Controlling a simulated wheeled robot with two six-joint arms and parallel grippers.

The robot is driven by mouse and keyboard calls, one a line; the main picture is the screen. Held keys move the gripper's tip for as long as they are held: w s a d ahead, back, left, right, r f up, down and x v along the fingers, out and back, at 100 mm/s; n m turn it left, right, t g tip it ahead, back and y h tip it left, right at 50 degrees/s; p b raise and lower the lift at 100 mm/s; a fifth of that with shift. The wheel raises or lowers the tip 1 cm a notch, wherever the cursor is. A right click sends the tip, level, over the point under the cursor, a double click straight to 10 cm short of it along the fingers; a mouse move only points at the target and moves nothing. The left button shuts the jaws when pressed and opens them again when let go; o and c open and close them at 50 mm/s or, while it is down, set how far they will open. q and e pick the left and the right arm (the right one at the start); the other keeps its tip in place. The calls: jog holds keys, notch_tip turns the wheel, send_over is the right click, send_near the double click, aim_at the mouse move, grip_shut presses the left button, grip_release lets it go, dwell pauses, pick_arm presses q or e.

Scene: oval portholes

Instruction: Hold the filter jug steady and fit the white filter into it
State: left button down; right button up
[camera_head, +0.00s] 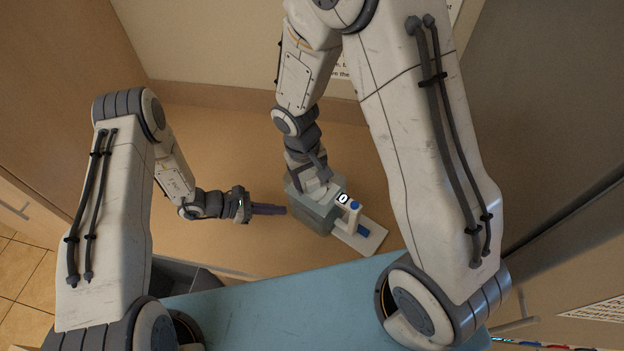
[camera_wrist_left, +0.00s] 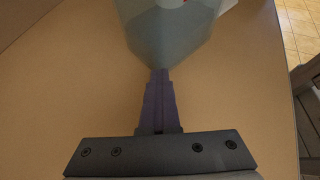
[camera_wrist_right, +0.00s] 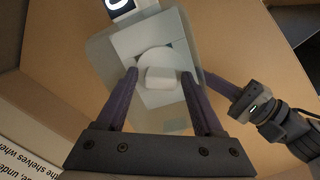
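The grey translucent filter jug (camera_head: 312,216) stands on the tan surface; it also shows in the left wrist view (camera_wrist_left: 172,40) and right wrist view (camera_wrist_right: 98,48). The white filter (camera_wrist_right: 160,78), round with a raised knob, lies within the jug's outline; its depth is unclear. My right gripper (camera_wrist_right: 160,73) is above it, fingers apart on both sides of the knob with small gaps. Its fingers are largely hidden in the head view. My left gripper (camera_head: 284,210) is shut and empty, its tips at the jug's side (camera_wrist_left: 160,72); contact cannot be told.
A white stand (camera_head: 362,236) with a blue part and a small display reading 0 (camera_head: 343,198) adjoins the jug on the right. A blue surface (camera_head: 290,308) lies in front. The tan surface (camera_head: 225,150) behind and left of the jug is clear.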

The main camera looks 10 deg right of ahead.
jog(key=shift+r, duration=0.1)
dwell(0.5)
pick_arm(q)
jog(key=shift+f, duration=0.1)
pick_arm(e)
jog(key=shift+w+r, duration=0.1)
jog(key=shift+r, duration=2.55)
pick_arm(q)
jog(key=c, duration=1.1)
grip_release()
